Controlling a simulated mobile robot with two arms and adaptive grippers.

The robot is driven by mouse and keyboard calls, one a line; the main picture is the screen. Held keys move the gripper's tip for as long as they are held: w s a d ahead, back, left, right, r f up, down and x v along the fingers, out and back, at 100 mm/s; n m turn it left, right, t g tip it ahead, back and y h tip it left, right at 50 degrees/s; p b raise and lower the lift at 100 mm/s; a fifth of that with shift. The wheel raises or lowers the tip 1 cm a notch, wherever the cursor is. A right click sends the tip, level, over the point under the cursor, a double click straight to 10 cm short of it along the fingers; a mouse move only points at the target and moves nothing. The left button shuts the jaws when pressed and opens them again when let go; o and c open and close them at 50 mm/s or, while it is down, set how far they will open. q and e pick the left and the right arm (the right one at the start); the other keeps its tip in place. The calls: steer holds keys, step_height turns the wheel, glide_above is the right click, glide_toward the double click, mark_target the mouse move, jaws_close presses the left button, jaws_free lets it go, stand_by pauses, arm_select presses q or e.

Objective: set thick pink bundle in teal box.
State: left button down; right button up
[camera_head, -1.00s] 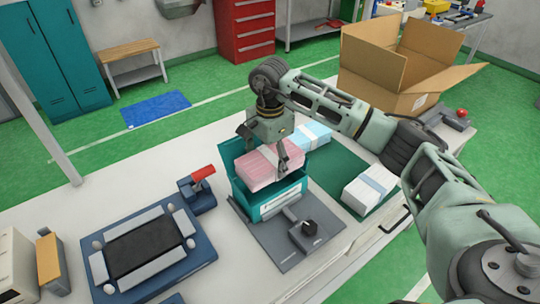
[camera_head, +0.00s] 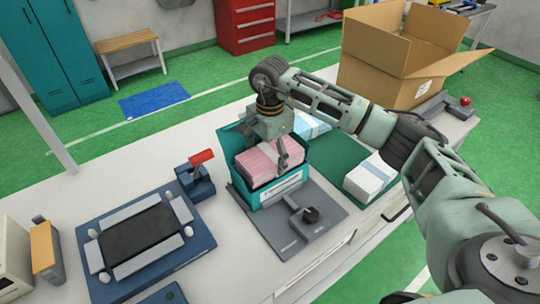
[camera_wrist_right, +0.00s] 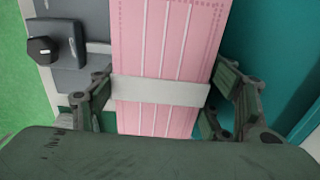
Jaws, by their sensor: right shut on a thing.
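The thick pink bundle (camera_head: 257,163) has a pale band around its middle. It is in the opening of the teal box (camera_head: 276,192), with its upper part showing above the front wall. My right gripper (camera_head: 268,150) is over the box and shut on the bundle. In the right wrist view the fingers (camera_wrist_right: 160,110) are on both sides of the bundle (camera_wrist_right: 150,50) at the band, with a teal wall (camera_wrist_right: 290,60) to the right. Whether the bundle touches the box floor is hidden. My left gripper is not in view.
The box stands at a grey fixture with a black knob (camera_head: 311,214). A white bundle (camera_head: 368,178) and a blue bundle (camera_head: 311,125) lie on the green mat (camera_head: 335,160). A blue press with a red handle (camera_head: 201,157) is left. An open carton (camera_head: 390,70) stands behind.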

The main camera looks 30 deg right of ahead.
steer(key=o, duration=1.3)
steer(key=shift+o, duration=0.8)
steer(key=shift+r, duration=0.15)
steer(key=shift+r+p, duration=2)
steer(key=shift+r, duration=1.4)
steer(key=shift+s+f, duration=0.1)
